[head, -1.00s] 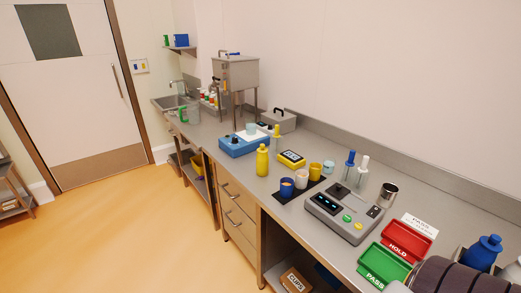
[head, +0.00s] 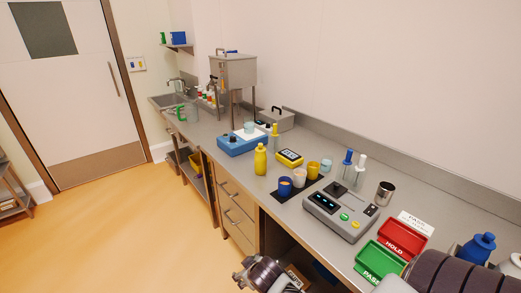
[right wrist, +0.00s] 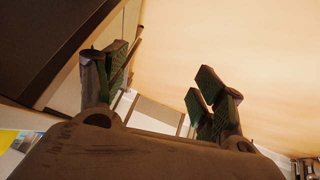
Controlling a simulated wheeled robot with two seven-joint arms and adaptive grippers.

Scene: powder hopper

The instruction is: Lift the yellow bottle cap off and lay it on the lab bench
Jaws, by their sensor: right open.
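The yellow bottle (head: 260,162) stands upright on the lab bench (head: 237,182), near its front edge. Its yellow cap (head: 261,146) sits on top. My right gripper (right wrist: 163,78) is open and empty in the right wrist view, with its two dark green-padded fingers spread apart and the orange floor behind them. In the head view, a dark and silver part of my arm shows at the bottom, below the bench's front edge and well apart from the bottle. My left gripper is not in view.
A blue device (head: 243,141) stands left of the bottle. To the right are a yellow box (head: 290,158), several cups, two dropper bottles and a grey scale (head: 340,213). Red (head: 403,236) and green (head: 379,262) trays lie farther right. Bare bench surrounds the bottle's front.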

